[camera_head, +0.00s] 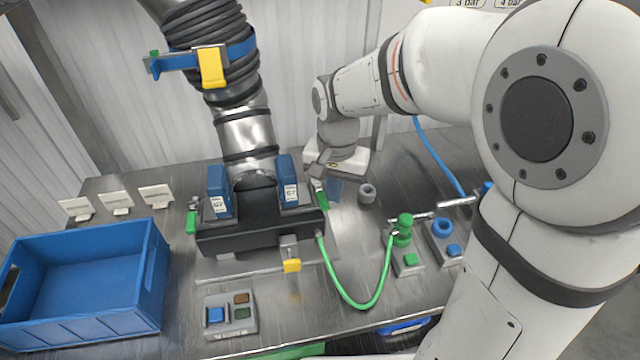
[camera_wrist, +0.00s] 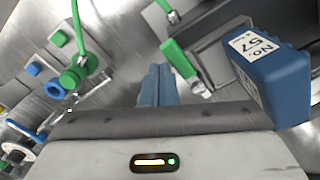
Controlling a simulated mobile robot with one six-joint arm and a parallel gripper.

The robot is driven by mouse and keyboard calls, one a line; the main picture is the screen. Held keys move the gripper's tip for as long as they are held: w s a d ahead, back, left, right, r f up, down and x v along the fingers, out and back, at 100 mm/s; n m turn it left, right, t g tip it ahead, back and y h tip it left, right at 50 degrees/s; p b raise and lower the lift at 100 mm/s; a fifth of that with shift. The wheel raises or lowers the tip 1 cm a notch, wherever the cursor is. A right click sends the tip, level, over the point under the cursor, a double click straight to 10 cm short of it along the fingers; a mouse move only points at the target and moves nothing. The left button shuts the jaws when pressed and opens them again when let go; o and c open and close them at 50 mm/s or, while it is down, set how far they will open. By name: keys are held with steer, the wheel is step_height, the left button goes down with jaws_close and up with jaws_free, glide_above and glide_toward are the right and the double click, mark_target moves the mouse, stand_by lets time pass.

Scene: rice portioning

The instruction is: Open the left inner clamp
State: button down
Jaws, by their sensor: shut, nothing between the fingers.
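A black base block (camera_head: 262,232) holds the lower end of the metal pipe (camera_head: 245,135). A green-handled clamp (camera_head: 191,222) is at its left end, and another green-handled clamp (camera_head: 321,198) at its right end; that right one also shows in the wrist view (camera_wrist: 178,60). I cannot tell which is the left inner clamp. Numbered blue blocks stand on the base, one left (camera_head: 218,190) and one right (camera_head: 288,180); the right one is close in the wrist view (camera_wrist: 268,75). My gripper (camera_head: 335,188) is shut and empty, beside the right clamp. Its blue-grey fingers (camera_wrist: 158,85) are together, apart from the green handle.
A blue crate (camera_head: 150,270) stands at left and a button box (camera_head: 230,312) in front. A yellow-tipped latch (camera_head: 291,264) is at the base's front. A green hose (camera_head: 350,303) runs right to a green fitting (camera_head: 403,232). A grey ring (camera_head: 367,193) lies behind it.

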steer(key=shift+a, duration=0.15)
step_height(320, 180, up, 7)
steer(key=d+p, duration=0.1)
steer(key=p, duration=0.4)
steer(key=shift+d, duration=0.15)
steer(key=shift+w, duration=0.1)
stand_by(0.4)
